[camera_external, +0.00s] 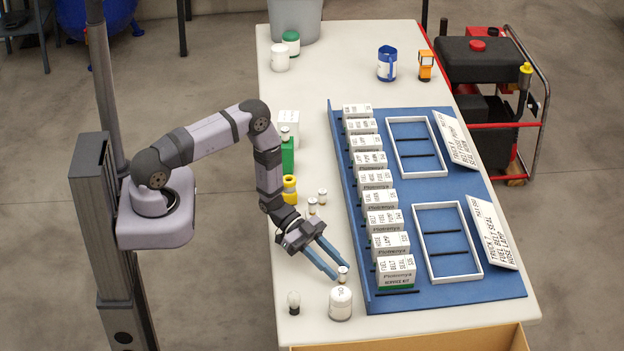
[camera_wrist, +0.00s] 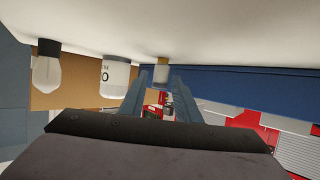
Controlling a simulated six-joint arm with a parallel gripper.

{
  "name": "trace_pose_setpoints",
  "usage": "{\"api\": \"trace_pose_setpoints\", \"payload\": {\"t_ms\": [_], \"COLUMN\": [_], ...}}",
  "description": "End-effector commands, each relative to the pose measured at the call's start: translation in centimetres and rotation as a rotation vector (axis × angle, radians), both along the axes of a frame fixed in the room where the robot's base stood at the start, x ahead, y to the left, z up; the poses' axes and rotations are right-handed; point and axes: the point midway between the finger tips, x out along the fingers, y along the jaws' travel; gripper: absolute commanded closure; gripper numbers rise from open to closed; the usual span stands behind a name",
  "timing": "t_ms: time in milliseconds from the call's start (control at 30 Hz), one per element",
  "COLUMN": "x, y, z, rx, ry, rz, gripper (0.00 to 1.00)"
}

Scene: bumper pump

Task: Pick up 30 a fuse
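A small white cylinder with a gold-toned band, which looks like a fuse (camera_external: 343,274), stands on the white table at the tips of my gripper (camera_external: 334,263). In the wrist view the same small cylinder (camera_wrist: 162,74) shows between my two blue-grey fingertips (camera_wrist: 160,78), with gaps beside it. My gripper is open and points down at a slant. Two similar small cylinders, one here (camera_external: 312,206) and one here (camera_external: 322,196), stand farther back. I cannot read any rating on them.
A white jar (camera_external: 340,303) and a light bulb (camera_external: 294,303) stand close in front of my gripper. A blue board (camera_external: 420,297) with a row of labelled boxes (camera_external: 397,273) and two white frames lies to the right. A yellow part (camera_external: 290,189) stands behind.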

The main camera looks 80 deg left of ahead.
Motion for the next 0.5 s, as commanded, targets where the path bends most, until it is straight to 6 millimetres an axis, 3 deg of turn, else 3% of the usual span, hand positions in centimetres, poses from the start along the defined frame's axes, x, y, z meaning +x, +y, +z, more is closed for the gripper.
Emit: {"api": "trace_pose_setpoints", "payload": {"t_ms": [233,500], "x": [1.7,2.2], "y": [-1.8,-2.2], "z": [-1.2,-1.6], "rx": [0.000,0.001], "ry": [0.002,0.001], "rz": [-0.003,0.000], "gripper": [0.70,0.70]}}
